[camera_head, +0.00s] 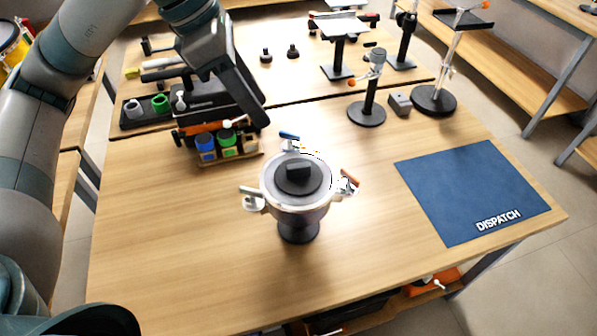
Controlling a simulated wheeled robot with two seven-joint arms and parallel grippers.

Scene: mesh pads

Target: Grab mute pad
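A dark round pad with a black block-shaped grip on top, which looks like the mute pad (316,180), lies on a small drum-like fixture (298,208). The fixture has a light rim with several clamps around it and stands on a dark pedestal on the wooden table. My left gripper (252,112) hangs above and to the left of the pad, apart from it, over the tool rack. Its dark fingers point down and to the right, seen side-on, so the gap between them is hidden. My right gripper is not in view.
A tool rack (150,112) with blue and green cups stands at the back left. A blue mat marked DISPATCH (470,185) lies at the right. Black stands (367,112) and a grey block (400,103) stand at the back right. Table around the fixture's front is clear.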

